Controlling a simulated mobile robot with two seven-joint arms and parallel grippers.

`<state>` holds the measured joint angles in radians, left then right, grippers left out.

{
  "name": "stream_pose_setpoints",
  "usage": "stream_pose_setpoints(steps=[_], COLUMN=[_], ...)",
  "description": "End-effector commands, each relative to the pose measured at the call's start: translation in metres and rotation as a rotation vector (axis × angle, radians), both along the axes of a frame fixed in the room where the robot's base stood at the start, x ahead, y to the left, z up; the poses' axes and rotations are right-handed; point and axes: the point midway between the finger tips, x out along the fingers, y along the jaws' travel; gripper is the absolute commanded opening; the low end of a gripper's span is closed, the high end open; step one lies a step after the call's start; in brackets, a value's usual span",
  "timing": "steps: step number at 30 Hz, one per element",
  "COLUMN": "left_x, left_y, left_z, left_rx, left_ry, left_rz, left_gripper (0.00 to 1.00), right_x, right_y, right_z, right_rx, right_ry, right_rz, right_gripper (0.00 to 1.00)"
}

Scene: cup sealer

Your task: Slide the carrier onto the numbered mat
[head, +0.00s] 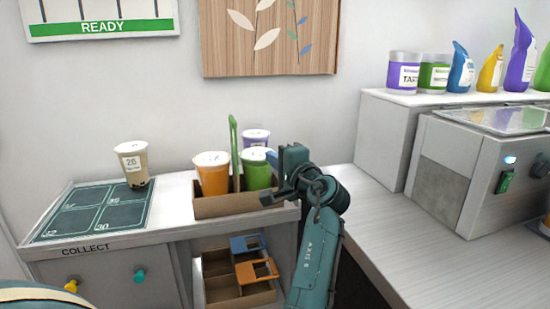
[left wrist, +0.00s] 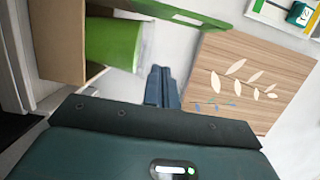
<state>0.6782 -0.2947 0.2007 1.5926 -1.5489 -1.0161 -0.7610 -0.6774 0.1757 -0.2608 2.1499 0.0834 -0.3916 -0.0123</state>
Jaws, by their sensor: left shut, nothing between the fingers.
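The carrier (head: 240,204) is a brown cardboard tray with a tall green handle (head: 234,150). It stands on the counter right of the mat and holds an orange cup (head: 212,176), a green cup (head: 256,171) and a purple-labelled cup (head: 255,137). The dark green numbered mat (head: 75,222) lies flat on the counter's left part. My left gripper (head: 284,160) is at the carrier's right end, by the green cup; I cannot tell whether it touches. In the left wrist view its fingers (left wrist: 161,88) are shut and empty, beside the carrier (left wrist: 58,40). My right gripper is out of view.
A cup labelled 26 (head: 134,164) stands at the mat's back right. Below the counter, an open shelf holds cardboard carriers (head: 222,288) with orange and blue handles. A sealing machine (head: 465,170) stands at right. A narrow strip of counter separates mat and carrier.

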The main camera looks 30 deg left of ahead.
Motion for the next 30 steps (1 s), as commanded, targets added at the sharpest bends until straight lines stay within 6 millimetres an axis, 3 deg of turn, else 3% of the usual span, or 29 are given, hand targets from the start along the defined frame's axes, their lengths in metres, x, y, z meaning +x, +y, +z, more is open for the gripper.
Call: stream_pose_setpoints(steps=[9, 12, 19, 30], left_x=[0.030, 0.016, 0.001, -0.001], left_y=[0.062, 0.072, 0.085, 0.086], left_z=[0.003, 0.002, 0.000, 0.000], left_rx=[0.001, -0.001, -0.001, -0.001], left_ry=[0.000, 0.000, 0.000, 0.000], left_rz=[0.002, 0.002, 0.001, 0.000], left_gripper=[0.00, 0.00, 0.00, 0.00], right_x=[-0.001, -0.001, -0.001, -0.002], right_y=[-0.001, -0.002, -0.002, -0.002], right_z=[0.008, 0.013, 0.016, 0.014], right_rx=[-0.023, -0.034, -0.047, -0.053], right_ry=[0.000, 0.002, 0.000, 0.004], right_rz=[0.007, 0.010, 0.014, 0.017], right_gripper=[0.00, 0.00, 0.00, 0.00])
